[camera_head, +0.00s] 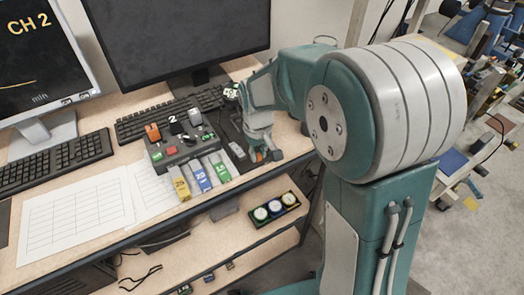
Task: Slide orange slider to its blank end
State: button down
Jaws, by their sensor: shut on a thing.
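My gripper (262,155) is low over the right part of the desk, beside a dark narrow fixture (228,130) with a white marked plate (237,150). A small orange piece (254,156) shows at the fingertips, and I take it to be the orange slider. My gripper is shut on it. The fingers hide most of the slider and part of its track. I cannot read which end of the track is blank.
Left of my gripper is a dark control box (180,150) with an orange block (153,132) and a red button. Yellow (181,184), blue (198,176) and green (216,167) numbered blocks stand at its front. A keyboard and monitor (180,35) are behind. Round gauges (275,207) sit below.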

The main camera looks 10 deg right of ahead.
jog(key=c, duration=0.7)
grip_release()
jog(key=shift+s+a, duration=0.1)
jog(key=shift+a, duration=0.05)
jog(key=shift+o, duration=0.5)
jog(key=shift+a, duration=0.15)
